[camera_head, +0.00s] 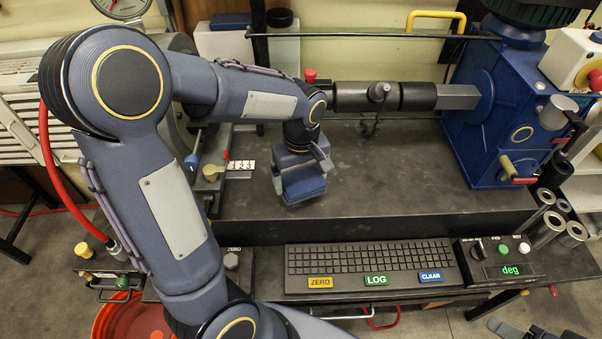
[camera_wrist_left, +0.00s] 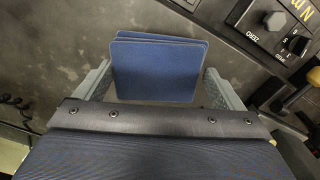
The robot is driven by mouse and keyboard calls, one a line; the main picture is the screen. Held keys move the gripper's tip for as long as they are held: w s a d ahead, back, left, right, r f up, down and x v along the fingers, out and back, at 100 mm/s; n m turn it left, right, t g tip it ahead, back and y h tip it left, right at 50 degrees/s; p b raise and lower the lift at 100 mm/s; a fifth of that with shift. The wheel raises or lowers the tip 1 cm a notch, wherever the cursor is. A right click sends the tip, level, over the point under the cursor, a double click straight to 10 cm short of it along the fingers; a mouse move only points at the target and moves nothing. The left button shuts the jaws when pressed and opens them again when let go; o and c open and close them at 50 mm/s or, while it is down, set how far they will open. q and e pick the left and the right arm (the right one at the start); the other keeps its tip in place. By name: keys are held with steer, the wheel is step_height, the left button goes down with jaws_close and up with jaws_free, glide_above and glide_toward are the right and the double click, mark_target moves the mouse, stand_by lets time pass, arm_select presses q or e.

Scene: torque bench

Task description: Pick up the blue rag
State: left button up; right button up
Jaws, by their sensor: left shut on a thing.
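The blue rag (camera_head: 304,190) is a folded, flat square pad over the dark bench top, left of the big blue machine. My left gripper (camera_head: 299,176) points down at it and is shut on it. In the left wrist view the rag (camera_wrist_left: 157,72) sits between the two grey fingers (camera_wrist_left: 157,88), one at each side edge. I cannot tell whether the rag touches the bench. Dark grey parts cut off at the bottom right edge of the head view may be my right gripper; their state does not show.
A dark horizontal shaft (camera_head: 400,97) runs behind my gripper into the blue machine (camera_head: 475,130). A keyboard (camera_head: 370,258) and a box with a green "deg" display (camera_head: 515,268) stand in front. A counter reading 123 (camera_head: 240,166) lies left. The bench right of the rag is clear.

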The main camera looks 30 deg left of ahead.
mark_target(302, 192)
arm_select(q)
steer(key=s+r+p, duration=0.1)
steer(key=s+d+r+p, duration=0.1)
steer(key=r, duration=0.3)
steer(key=shift+s+d+p, duration=0.35)
steer(key=shift+s+p, duration=0.05)
steer(key=s+d+r+p, duration=0.2)
steer(key=s+d, duration=0.3)
steer(key=s, duration=0.3)
steer(key=shift+r+p, duration=0.3)
steer(key=shift+r, duration=0.45)
steer(key=shift+s, duration=0.1)
